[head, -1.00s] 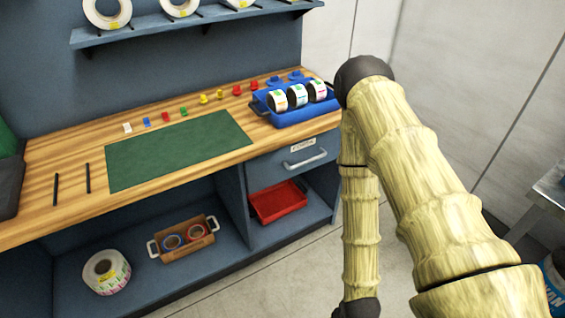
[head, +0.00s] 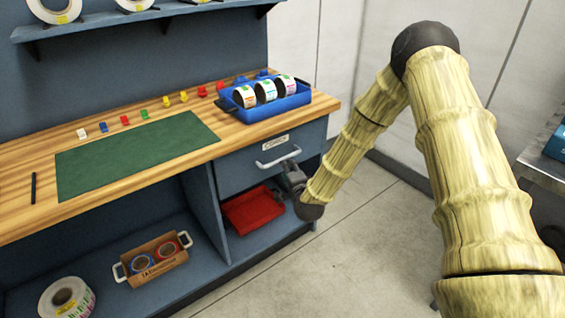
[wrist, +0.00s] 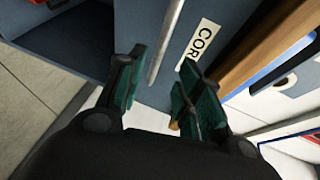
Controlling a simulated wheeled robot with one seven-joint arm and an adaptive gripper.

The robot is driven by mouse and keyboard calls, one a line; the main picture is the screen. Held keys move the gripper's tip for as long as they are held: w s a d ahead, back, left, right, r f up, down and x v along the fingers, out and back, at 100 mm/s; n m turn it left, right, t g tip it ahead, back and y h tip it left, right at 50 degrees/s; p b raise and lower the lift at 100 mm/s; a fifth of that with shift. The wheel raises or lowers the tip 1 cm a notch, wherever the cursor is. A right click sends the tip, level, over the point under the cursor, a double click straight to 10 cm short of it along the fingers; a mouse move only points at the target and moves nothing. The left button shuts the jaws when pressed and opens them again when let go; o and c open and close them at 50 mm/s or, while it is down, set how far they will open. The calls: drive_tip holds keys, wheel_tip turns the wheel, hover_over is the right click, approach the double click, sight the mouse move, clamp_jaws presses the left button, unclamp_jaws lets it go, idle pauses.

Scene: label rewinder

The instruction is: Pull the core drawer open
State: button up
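The core drawer (head: 236,171) is a blue-grey front under the right end of the wooden bench top, and it looks closed. Its pale bar handle (head: 278,157) sits below a white label. My gripper (head: 289,166) is at the right end of the handle in the head view, its fingers small and partly hidden. In the wrist view my gripper (wrist: 163,62) is open, with its green-padded fingers apart. The handle (wrist: 165,38) runs between and just beyond the fingertips, nearer the left finger. The label (wrist: 201,44) shows "COR" beside the right finger.
A blue rack (head: 270,112) with label rolls stands on the bench above the drawer. A red tray (head: 250,212) lies on the shelf below. A brown box (head: 150,262) is on the lower shelf. Floor (head: 335,240) is open in front; a grey table (head: 545,165) stands right.

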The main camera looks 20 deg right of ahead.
sight(282, 159)
drive_tip(key=w, duration=0.3)
drive_tip(key=w+f, duration=0.1)
drive_tip(key=w, duration=0.2)
drive_tip(key=w+f, duration=0.1)
drive_tip(key=w, duration=0.2)
drive_tip(key=shift+w+d, duration=0.2)
clamp_jaws()
